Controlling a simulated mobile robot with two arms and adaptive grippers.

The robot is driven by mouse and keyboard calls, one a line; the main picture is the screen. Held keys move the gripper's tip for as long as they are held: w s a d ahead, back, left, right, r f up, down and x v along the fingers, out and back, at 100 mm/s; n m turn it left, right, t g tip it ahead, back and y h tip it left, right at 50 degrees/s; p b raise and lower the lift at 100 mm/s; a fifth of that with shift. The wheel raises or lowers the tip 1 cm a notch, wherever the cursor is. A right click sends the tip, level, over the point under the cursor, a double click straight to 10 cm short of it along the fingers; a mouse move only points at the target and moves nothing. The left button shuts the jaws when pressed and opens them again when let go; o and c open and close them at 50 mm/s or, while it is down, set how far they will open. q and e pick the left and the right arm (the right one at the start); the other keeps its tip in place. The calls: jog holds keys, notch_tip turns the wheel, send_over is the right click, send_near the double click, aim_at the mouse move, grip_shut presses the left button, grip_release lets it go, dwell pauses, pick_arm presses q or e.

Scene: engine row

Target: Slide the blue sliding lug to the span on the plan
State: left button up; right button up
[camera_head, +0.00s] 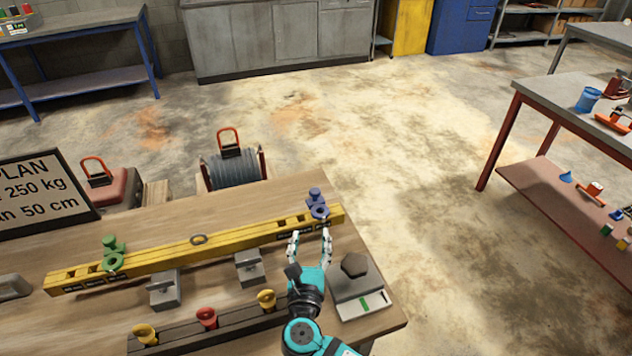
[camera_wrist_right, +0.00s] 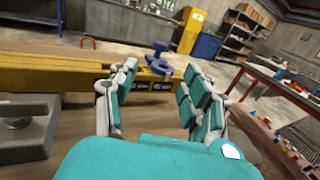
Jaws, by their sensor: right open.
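The blue sliding lug (camera_head: 317,204) sits near the right end of the yellow beam (camera_head: 170,262), with its ring at the beam's front side. It also shows in the right wrist view (camera_wrist_right: 160,62), beyond and between my fingers. A green lug (camera_head: 113,252) sits near the beam's left end. The plan board (camera_head: 38,192) stands at the left; its readable part says 250 kg and 50 cm, with the left edge cut off. My right gripper (camera_head: 309,240) is open and empty just in front of the blue lug, apart from it. My left gripper is not in view.
Grey blocks (camera_head: 164,290) stand in front of the beam. A rack (camera_head: 230,320) holds yellow and red cups. A scale (camera_head: 356,286) with a dark weight lies right of my right gripper. A cable reel (camera_head: 234,166) is behind the table; open floor lies to the right.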

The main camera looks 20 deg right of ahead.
aim_at(315, 194)
jog(key=p+x, duration=0.2)
jog(key=x, duration=1.3)
jog(key=shift+d+r, duration=0.1)
jog(key=shift+w+d, duration=0.2)
jog(key=shift+w, duration=0.3)
grip_shut()
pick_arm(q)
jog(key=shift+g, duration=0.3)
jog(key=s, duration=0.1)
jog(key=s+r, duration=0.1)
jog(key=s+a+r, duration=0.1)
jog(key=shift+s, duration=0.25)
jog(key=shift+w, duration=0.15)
pick_arm(e)
jog(key=shift+w+f, duration=0.1)
jog(key=shift+f, duration=0.2)
